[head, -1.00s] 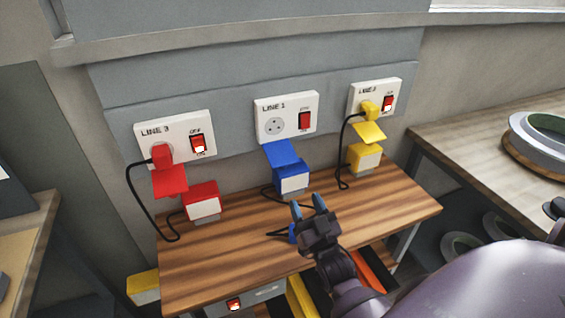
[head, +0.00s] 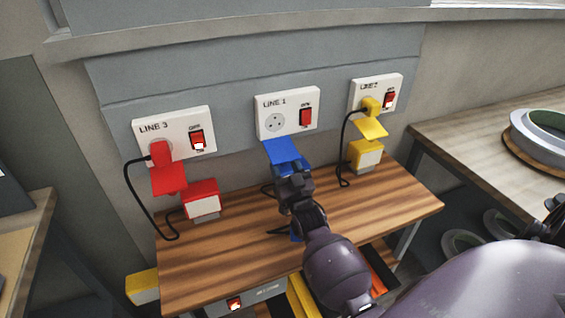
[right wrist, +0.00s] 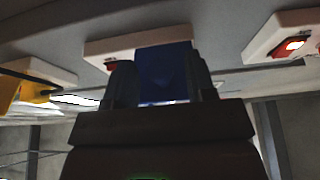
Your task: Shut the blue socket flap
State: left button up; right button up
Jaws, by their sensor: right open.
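The blue flap (head: 284,152) hangs open below the LINE 1 socket plate (head: 288,112), sloping outward, with the round socket face bare and no plug in it. My right gripper (head: 290,168) is just below and in front of the flap and hides most of the blue block under it. In the right wrist view, the blue flap (right wrist: 165,75) shows between the two open fingers (right wrist: 160,85); I cannot tell whether they touch it. My left gripper is not in view.
The LINE 3 socket plate (head: 174,136) at left has a red plug and a hanging red flap (head: 169,178). The plate at right (head: 376,94) has a yellow plug and yellow flap (head: 374,128). Black cables loop beside both. The wooden table (head: 230,250) is mostly clear.

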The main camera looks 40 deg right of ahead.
jog(key=shift+w+d+r, duration=0.2)
jog(key=shift+w+r, duration=0.1)
jog(key=shift+w, duration=0.35)
grip_shut()
